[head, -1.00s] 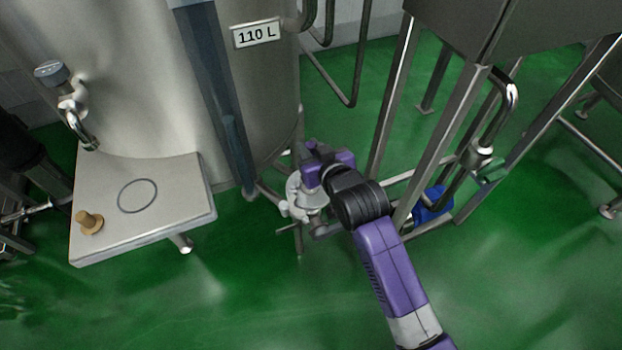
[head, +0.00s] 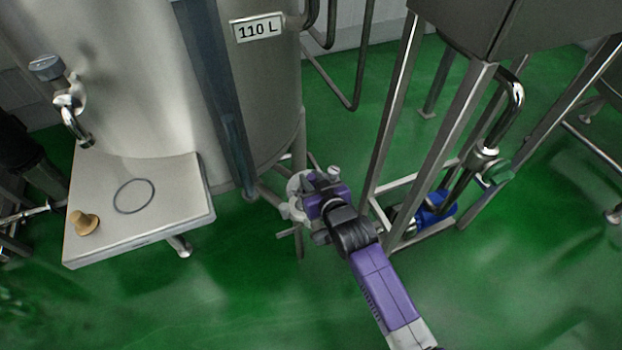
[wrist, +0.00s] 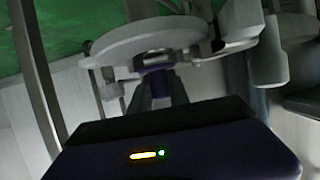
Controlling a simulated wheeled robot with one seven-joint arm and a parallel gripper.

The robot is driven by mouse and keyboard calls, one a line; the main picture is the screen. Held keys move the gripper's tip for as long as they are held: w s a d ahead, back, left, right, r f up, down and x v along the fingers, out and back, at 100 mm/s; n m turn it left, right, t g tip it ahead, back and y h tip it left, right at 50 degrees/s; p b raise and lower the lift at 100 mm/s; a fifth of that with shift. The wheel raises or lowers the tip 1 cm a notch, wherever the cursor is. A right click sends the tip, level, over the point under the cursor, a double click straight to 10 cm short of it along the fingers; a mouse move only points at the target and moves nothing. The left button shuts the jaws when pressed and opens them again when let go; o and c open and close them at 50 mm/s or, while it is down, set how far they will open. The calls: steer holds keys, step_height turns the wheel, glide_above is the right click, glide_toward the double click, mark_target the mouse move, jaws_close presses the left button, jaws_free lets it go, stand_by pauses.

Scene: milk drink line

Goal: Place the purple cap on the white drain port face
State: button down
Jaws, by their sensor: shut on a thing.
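The purple cap (wrist: 157,84) shows in the wrist view between the fingers of my gripper (wrist: 158,92), which is shut on it. The white drain port face (wrist: 145,40) is a pale round disc just beyond the cap. The cap overlaps the disc's near edge in the picture; I cannot tell whether they touch. In the head view, the white port (head: 296,188) is low by the tank's right side, partly behind my purple wrist. The fingers and the cap cannot be made out there.
The steel tank (head: 266,90) stands behind the port. Steel frame legs (head: 395,100) and a blue pump (head: 434,208) stand close on the right. A steel shelf (head: 175,215) with a tan stopper (head: 84,223) is on the left. The green floor in front is open.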

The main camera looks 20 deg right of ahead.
steer(key=shift+s+f+b, duration=0.1)
steer(key=shift+f+b, duration=0.4)
steer(key=shift+f, duration=0.15)
steer(key=c, duration=1.2)
jaws_free()
steer(key=shift+f, duration=0.2)
steer(key=shift+c, duration=0.2)
steer(key=shift+s, duration=0.1)
steer(key=shift+r, duration=0.1)
steer(key=shift+s+r+p, duration=0.1)
steer(key=shift+r+p, duration=0.45)
steer(key=shift+p, duration=0.05)
steer(key=p+v, duration=0.1)
steer(key=v, duration=1)
steer(key=shift+s+r, duration=0.2)
steer(key=shift+r, duration=0.2)
